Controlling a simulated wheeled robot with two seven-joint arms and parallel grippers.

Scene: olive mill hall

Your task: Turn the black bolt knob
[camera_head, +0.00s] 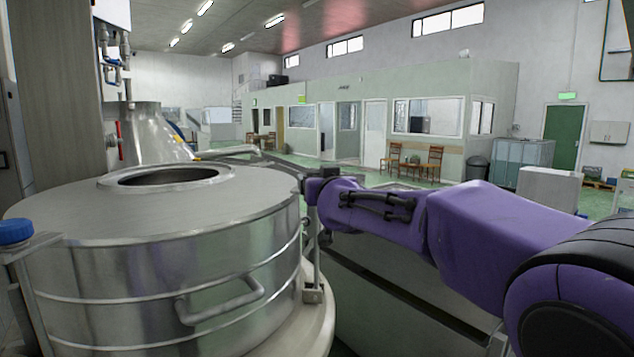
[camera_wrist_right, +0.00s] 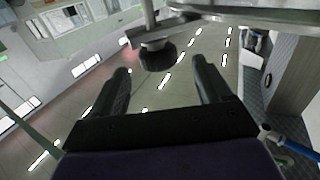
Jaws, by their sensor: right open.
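The black bolt knob (camera_wrist_right: 157,56) shows in the right wrist view. It is a dark round knob under a metal bracket with a rod. My right gripper (camera_wrist_right: 158,68) is open, with one finger on each side of the knob, which sits near the fingertips; I see gaps on both sides. In the head view my purple right arm reaches in from the right, and the right gripper (camera_head: 305,186) is at the right edge of the steel drum (camera_head: 170,285). I cannot pick out the knob clearly there. My left gripper is not in view.
The drum has a lid with a round opening (camera_head: 165,177) and a curved handle (camera_head: 222,302). A blue cap (camera_head: 15,232) is at its left edge. A steel cone vessel (camera_head: 150,135) stands behind. Chairs (camera_head: 432,160) and green-walled rooms are far off.

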